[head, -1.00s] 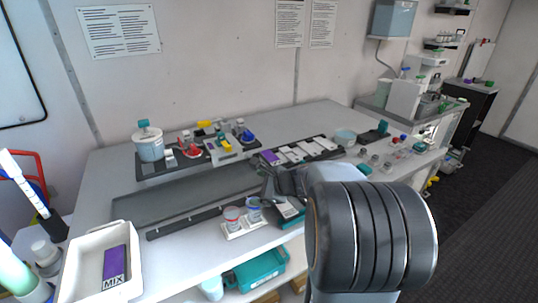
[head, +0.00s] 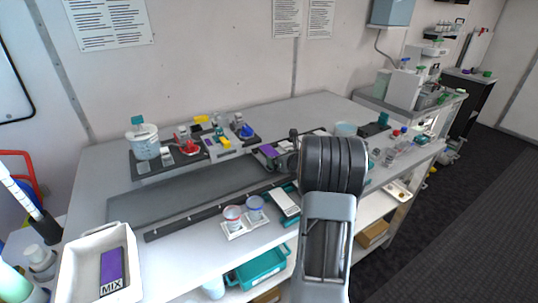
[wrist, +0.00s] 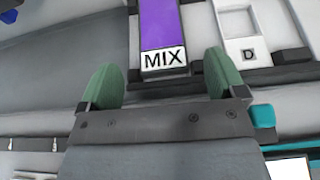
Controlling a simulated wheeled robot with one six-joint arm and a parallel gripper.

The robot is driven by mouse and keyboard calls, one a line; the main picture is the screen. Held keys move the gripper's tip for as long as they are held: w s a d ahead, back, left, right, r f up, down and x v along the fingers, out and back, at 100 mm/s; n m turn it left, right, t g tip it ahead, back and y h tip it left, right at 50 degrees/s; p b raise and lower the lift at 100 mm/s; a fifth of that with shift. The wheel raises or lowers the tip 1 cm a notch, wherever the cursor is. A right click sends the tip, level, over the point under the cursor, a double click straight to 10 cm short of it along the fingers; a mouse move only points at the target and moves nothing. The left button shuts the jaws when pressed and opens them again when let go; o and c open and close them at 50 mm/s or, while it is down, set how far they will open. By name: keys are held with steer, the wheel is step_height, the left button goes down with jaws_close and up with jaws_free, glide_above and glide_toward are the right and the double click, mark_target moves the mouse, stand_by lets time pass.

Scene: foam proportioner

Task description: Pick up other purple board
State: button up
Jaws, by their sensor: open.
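A purple board marked MIX (wrist: 160,27) lies in a dark rack in the wrist view, with its labelled end toward my gripper (wrist: 163,78). My gripper is open and empty, its green fingertips to either side of the board's line and just short of its near end. Another purple MIX board (head: 112,268) lies in a white tray (head: 68,262) at the front left. My gripper is mostly hidden behind my arm in the head view.
A white board marked D (wrist: 247,35) sits just right of the purple board. Two small cups (head: 233,213) stand on a white holder near the bench's front edge. A white card (head: 285,201) lies near my arm. The grey mat (head: 170,198) is clear.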

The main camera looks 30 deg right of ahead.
mark_target(272, 154)
steer(key=shift+p+x, duration=0.7)
steer(key=shift+x, duration=2.2)
steer(key=shift+w+r, duration=0.1)
steer(key=shift+r, duration=0.05)
steer(key=shift+c, duration=0.3)
steer(key=c, duration=0.9)
steer(key=shift+c, duration=0.2)
